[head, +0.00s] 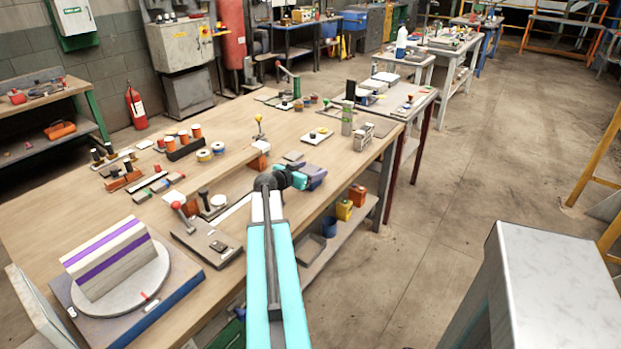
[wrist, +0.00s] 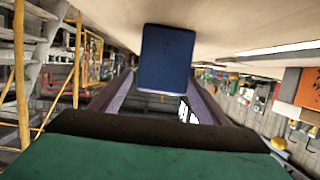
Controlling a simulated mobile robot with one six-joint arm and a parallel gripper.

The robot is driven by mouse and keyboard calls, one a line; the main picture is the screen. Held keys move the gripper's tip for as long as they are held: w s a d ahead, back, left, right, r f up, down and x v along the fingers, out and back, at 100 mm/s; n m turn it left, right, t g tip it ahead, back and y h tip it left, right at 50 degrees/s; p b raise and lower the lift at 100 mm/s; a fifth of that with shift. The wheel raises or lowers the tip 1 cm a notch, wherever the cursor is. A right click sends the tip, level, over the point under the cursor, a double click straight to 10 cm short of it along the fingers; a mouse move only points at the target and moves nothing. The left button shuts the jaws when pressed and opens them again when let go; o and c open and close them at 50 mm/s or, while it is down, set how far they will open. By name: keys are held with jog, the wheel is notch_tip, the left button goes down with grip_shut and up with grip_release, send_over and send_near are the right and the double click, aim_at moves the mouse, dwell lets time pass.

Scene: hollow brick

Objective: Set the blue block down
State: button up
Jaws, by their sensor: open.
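The blue block (wrist: 166,58) shows in the wrist view as a dark blue face at the upper middle, against the pale tabletop (wrist: 250,22). My gripper (wrist: 165,90) is open, with one purple finger on each side of the block's lower end. I cannot tell whether either finger touches the block. In the head view my gripper (head: 312,173) is at the workbench's right edge, at the end of my arm. The block cannot be told apart from the bluish fingers there. Whether its underside rests fully on the bench is hidden.
A wooden beam (head: 225,166) and a grey lever fixture (head: 208,243) lie left of my gripper. A small hollow brick (head: 363,136) and a green can (head: 347,118) stand beyond it. A striped block (head: 108,256) stands on a round plate at the near left.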

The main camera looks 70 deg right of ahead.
jog(key=c, duration=1.4)
jog(key=shift+r, duration=0.2)
jog(key=shift+r+b, duration=0.45)
jog(key=shift+r, duration=0.65)
jog(key=s+a, duration=0.1)
jog(key=a, duration=0.2)
jog(key=s+a+r, duration=0.1)
jog(key=a, duration=0.2)
jog(key=s+a+r, duration=0.1)
jog(key=s+a, duration=0.1)
jog(key=a, duration=0.2)
jog(key=shift+r+b, duration=0.15)
jog(key=shift+b, duration=0.25)
jog(key=p, duration=0.3)
jog(key=a+p, duration=0.1)
jog(key=p, duration=0.2)
jog(key=shift+s+r, duration=0.1)
jog(key=shift+s, duration=0.15)
jog(key=a+p, duration=0.1)
jog(key=p, duration=0.3)
jog(key=shift+s+a, duration=0.1)
jog(key=shift+s, duration=0.05)
